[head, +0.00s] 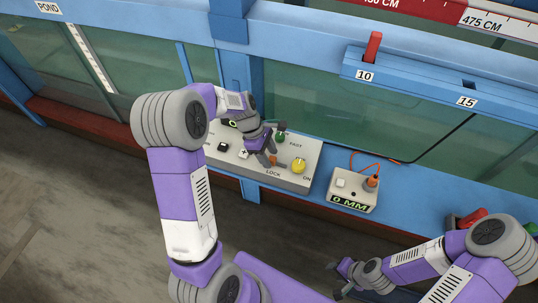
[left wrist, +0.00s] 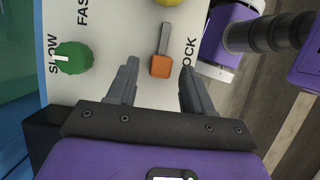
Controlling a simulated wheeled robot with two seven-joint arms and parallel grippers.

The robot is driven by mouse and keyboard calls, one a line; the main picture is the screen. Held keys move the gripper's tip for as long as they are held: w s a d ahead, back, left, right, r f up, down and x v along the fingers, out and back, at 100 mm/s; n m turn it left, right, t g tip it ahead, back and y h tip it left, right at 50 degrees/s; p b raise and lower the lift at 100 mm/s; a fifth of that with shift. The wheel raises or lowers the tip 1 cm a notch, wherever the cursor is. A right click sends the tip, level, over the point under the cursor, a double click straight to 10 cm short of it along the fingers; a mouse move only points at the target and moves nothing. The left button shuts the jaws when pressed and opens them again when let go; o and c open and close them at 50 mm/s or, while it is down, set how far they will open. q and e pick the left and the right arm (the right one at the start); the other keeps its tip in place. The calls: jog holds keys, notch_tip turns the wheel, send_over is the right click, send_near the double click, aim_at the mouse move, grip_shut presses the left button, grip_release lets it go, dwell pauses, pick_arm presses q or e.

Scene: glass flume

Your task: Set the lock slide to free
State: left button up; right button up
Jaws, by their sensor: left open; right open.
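The lock slide is an orange knob (left wrist: 161,66) at the near end of a short grey slot (left wrist: 165,38) in the left wrist view, beside the partly cut-off word LOCK. It sits on the pale control panel (head: 308,178), and the knob shows small in the head view (head: 273,160). My left gripper (head: 277,146) is over the panel, open and empty. In the left wrist view its fingers (left wrist: 158,72) lie on either side of the orange knob, apart from it; I cannot tell their height above it. My right gripper (head: 338,279) is open and empty, low at the right, away from the panel.
A yellow knob (head: 299,166) stands near the slot's other end. A green SLOW–FAST dial (left wrist: 73,57) is to the left in the wrist view. A black switch (head: 223,146) is further left on the panel. A gauge box (head: 352,187) stands to the right.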

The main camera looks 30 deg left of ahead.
pick_arm(q)
jog(key=p+v, duration=0.1)
jog(key=v, duration=0.5)
jog(key=shift+a+r, duration=0.2)
jog(key=shift+r, duration=0.15)
pick_arm(e)
jog(key=shift+r, duration=0.6)
pick_arm(q)
jog(key=shift+s, duration=0.1)
